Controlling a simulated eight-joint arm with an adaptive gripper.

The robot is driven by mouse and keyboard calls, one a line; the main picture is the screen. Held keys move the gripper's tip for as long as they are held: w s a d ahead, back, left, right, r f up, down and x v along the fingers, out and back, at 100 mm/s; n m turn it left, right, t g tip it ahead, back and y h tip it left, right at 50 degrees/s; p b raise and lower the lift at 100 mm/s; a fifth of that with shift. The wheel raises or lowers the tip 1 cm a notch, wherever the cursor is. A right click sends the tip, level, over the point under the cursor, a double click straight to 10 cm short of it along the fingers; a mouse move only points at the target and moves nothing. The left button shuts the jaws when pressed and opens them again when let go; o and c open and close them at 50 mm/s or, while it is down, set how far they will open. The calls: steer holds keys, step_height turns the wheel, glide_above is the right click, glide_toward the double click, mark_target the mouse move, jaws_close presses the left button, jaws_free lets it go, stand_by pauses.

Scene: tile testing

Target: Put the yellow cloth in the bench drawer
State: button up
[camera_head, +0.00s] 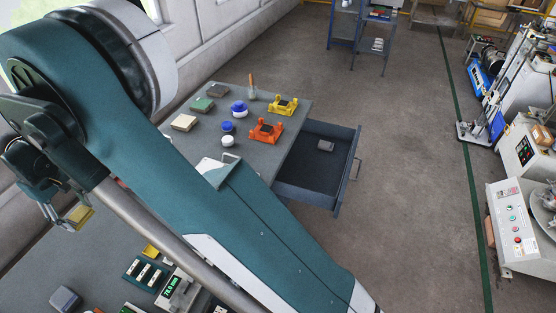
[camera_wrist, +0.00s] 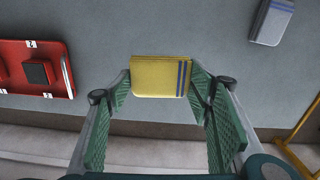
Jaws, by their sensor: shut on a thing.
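The yellow cloth (camera_wrist: 155,77) is a small folded pad with two blue stripes near its right end. It sits between the fingertips of my gripper (camera_wrist: 160,80), which is shut on it in the wrist view. In the head view my gripper (camera_head: 62,212) and the yellow cloth (camera_head: 80,216) are at the far left, by the bench's wall side. I cannot tell how high the cloth is above the bench.
The grey bench (camera_head: 190,132) holds blue-lidded jars (camera_head: 239,108), orange (camera_head: 266,131) and yellow (camera_head: 283,104) fixtures, and several flat tiles. A meter (camera_head: 178,290) stands in front. The wrist view shows a red tray (camera_wrist: 35,55) and a grey-blue striped cloth (camera_wrist: 270,20). Floor right of the drawer is clear.

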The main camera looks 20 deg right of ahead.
mark_target(77, 215)
step_height(77, 215, up, 5)
steer(key=shift+r, duration=0.1)
steer(key=w+d+n+b, duration=0.2)
steer(key=w+d, duration=0.5)
steer(key=d, duration=0.5)
steer(key=w+d+n+b, duration=0.1)
steer(key=w+d+n, duration=0.1)
steer(key=w+d, duration=0.75)
steer(key=w+d+n+b, duration=0.2)
steer(key=d, duration=1.2)
steer(key=w+d+n+b, duration=0.2)
steer(key=d+n, duration=0.1)
steer(key=d, duration=1.1)
steer(key=s+d+n+b, duration=0.1)
steer(key=d+n+b, duration=0.25)
steer(key=d, duration=2.35)
steer(key=s+d+n+b, duration=0.1)
steer(key=s+d+n, duration=0.3)
steer(key=d, duration=0.9)
steer(key=s+d+n+b, duration=0.1)
steer(key=s+d, duration=0.4)
steer(key=d, duration=0.7)
step_height(77, 215, down, 20)
steer(key=shift+s+d, duration=0.15)
steer(key=shift+s, duration=0.15)
steer(key=shift+f, duration=0.25)
